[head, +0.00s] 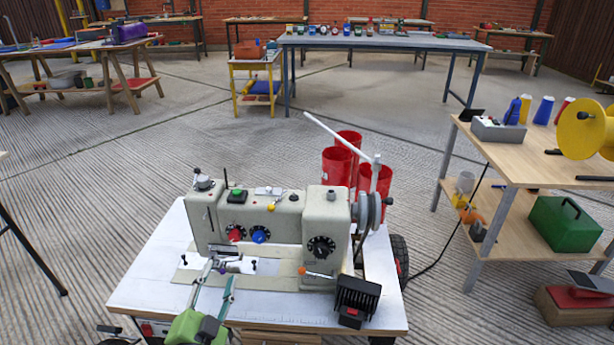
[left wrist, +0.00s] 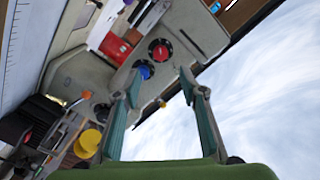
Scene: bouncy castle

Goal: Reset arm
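My left gripper (head: 219,272) has a green body and two teal-grey fingers. It reaches in from the bottom of the head view, over the front left of a white-topped cart and in front of a beige sewing machine. In the left wrist view the fingers of my left gripper (left wrist: 160,82) stand apart with nothing between them. The sewing machine (head: 323,225) with red and blue dials also shows tilted in that view (left wrist: 195,30). I cannot tell whether a finger touches it. My right gripper is in neither view.
The white cart top (head: 145,285) carries the machine and a black box-shaped lamp (head: 357,298). Red cylinders (head: 373,185) stand behind it. A wooden table (head: 535,160) with a yellow reel (head: 582,128) is at the right; a green case (head: 563,224) sits below. Concrete floor (head: 190,125) is open behind.

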